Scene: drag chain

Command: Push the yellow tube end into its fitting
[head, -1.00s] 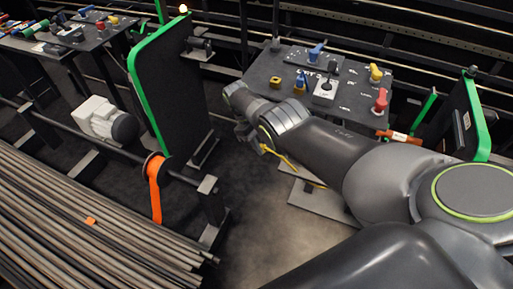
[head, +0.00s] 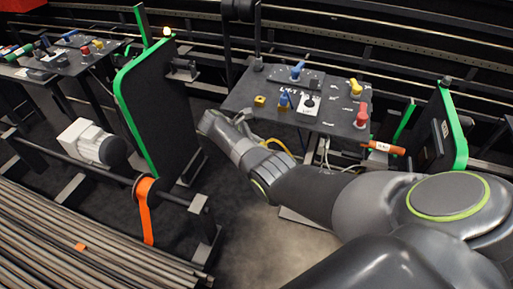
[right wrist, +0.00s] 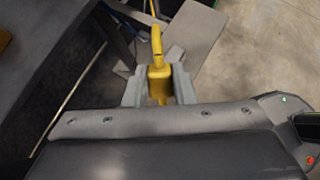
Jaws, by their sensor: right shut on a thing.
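My right gripper (right wrist: 158,88) is shut on the yellow tube end (right wrist: 157,78), which stands between its two grey fingers in the right wrist view. The yellow tube (head: 280,146) also shows in the head view, curving to the right of my right wrist. The fingertips are largely hidden there by the wrist. The gripper is by the front left edge of a dark panel. A small yellow square piece (head: 260,101), which may be the fitting, sits on that panel's left part. A yellow part (right wrist: 4,40) shows at the left edge of the right wrist view. My left gripper is out of view.
The dark panel (head: 238,98) carries a blue piece (head: 284,101), a yellow knob (head: 356,87) and a red knob (head: 362,116). Green-edged boards stand left (head: 160,110) and right (head: 440,130). An orange strap (head: 145,210) hangs at left. The floor below the gripper is mostly open.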

